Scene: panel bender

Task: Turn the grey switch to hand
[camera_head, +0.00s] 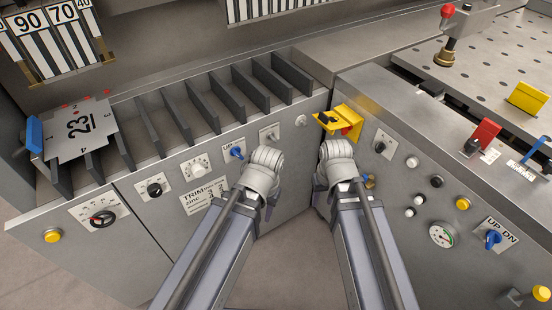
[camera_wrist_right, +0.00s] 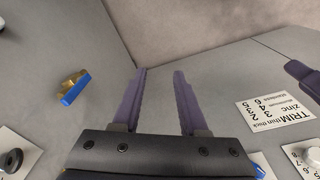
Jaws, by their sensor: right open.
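A pale grey knob (camera_head: 198,169) sits on a white dial plate on the left cabinet front. A small plate with a light grey switch (camera_head: 270,135) is farther right on the same front; I cannot tell its setting. My right gripper (camera_wrist_right: 160,72) is open, with nothing between its two purple fingers, in front of the grey panels. In the head view its fingers are mostly hidden by my wrist. A purple finger of my left gripper (camera_wrist_right: 303,75) shows at the right edge of the wrist view; its other finger is not visible.
A brass valve with a blue handle (camera_wrist_right: 74,92) is left of my right fingers. The TRIM label (camera_head: 203,195) is beside my left arm. A gauge (camera_head: 441,234) and several buttons are on the right cabinet.

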